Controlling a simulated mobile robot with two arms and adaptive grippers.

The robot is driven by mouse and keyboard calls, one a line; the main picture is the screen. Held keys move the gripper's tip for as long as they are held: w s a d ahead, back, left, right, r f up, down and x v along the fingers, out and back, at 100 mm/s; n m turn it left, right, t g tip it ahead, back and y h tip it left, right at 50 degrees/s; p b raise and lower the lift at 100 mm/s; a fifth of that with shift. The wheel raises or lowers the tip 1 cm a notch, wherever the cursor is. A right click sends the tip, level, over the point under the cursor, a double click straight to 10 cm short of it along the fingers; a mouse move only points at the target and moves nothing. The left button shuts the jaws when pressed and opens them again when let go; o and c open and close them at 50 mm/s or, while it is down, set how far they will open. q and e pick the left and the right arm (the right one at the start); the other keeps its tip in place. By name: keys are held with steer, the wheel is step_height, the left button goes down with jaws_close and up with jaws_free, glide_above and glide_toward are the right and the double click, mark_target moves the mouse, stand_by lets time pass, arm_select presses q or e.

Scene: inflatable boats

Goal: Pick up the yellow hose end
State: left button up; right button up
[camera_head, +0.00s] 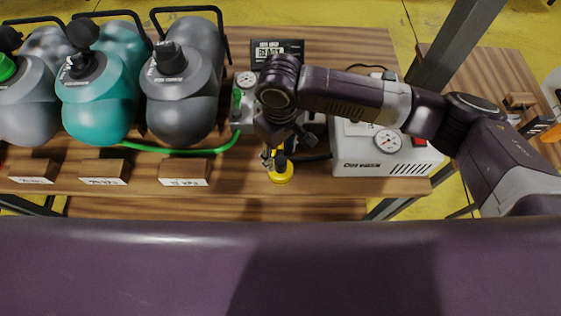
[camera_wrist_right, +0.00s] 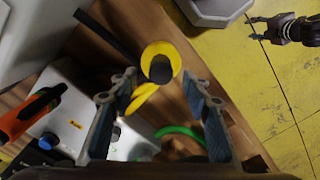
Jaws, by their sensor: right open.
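The yellow hose end (camera_head: 281,173) stands near the front edge of the wooden bench in the head view. In the right wrist view the yellow hose end (camera_wrist_right: 174,50) shows as a yellow ring around a dark centre, with a yellow lobe at its side. My right gripper (camera_head: 276,156) reaches down over it. In the wrist view the right gripper (camera_wrist_right: 160,82) is open, its two fingers on either side of the hose end's lower part. I cannot tell whether they touch it. My left gripper (camera_wrist_right: 262,29) shows small at the upper right, fingers apart and empty.
A white pump box (camera_head: 372,160) with a gauge stands right of the hose end. Grey and teal tanks (camera_head: 97,95) stand at the left. A green hose (camera_head: 190,151) runs behind the wooden label blocks (camera_head: 185,169). A dark purple surface (camera_head: 150,265) spans the foreground.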

steer(key=shift+f, duration=1.4)
steer(key=shift+c, duration=0.6)
jaws_close()
steer(key=shift+r, duration=0.1)
